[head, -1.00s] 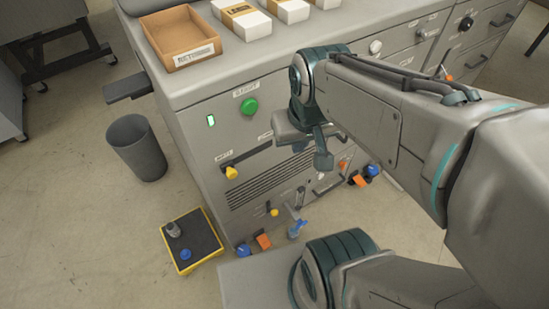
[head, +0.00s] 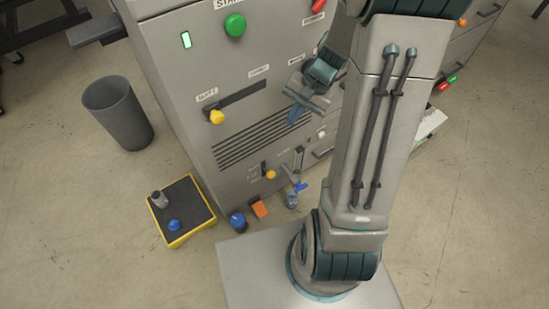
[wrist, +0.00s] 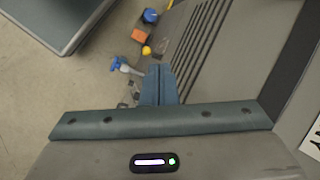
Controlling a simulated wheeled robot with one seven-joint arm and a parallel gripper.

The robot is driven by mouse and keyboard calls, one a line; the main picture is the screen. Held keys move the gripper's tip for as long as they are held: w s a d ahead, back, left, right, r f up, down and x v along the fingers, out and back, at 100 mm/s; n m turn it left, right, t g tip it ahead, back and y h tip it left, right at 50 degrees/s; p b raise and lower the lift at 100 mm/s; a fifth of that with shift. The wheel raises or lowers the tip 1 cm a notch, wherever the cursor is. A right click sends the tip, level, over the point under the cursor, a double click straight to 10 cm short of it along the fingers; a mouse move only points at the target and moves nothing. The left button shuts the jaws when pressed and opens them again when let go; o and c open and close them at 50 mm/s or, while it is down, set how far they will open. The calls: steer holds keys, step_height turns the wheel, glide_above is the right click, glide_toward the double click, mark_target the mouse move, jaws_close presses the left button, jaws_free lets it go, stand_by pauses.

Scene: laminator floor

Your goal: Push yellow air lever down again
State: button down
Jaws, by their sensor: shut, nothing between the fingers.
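A small yellow knob (head: 271,174) sits low on the grey machine front beside a short vertical slot with tiny labels I cannot read. It matches the yellow air lever and also shows in the wrist view as a yellow ball (wrist: 146,50). My gripper (head: 293,117) is above and right of it in the head view, near the vent slats. In the wrist view my gripper (wrist: 160,74) is shut and empty, apart from the yellow knob. A second, larger yellow knob (head: 216,117) sits higher up, on a slanted slot.
A blue-handled valve (head: 294,188), an orange block (head: 260,209) and a blue knob (head: 238,221) are near the machine's foot. A yellow-edged black platform (head: 190,215) and a grey bin (head: 118,112) stand left on open floor. A green button (head: 235,25) is above.

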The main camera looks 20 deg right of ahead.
mark_target(273, 172)
steer(key=w+d+f+m+y+b, duration=0.1)
steer(key=d+f+m+b, duration=0.1)
steer(key=f, duration=0.9)
steer(key=w+d+f+m+t+y+b, duration=0.1)
steer(key=d+f+m+b, duration=0.2)
steer(key=f, duration=0.8)
steer(key=shift+w+d+m+b, duration=0.3)
steer(key=shift+w+d+b, duration=0.15)
steer(key=shift+b, duration=0.75)
steer(key=b+x, duration=0.5)
steer(key=x, duration=0.9)
steer(key=shift+s+a+r, duration=0.1)
steer(key=shift+a+r, duration=0.05)
steer(key=shift+a, duration=0.05)
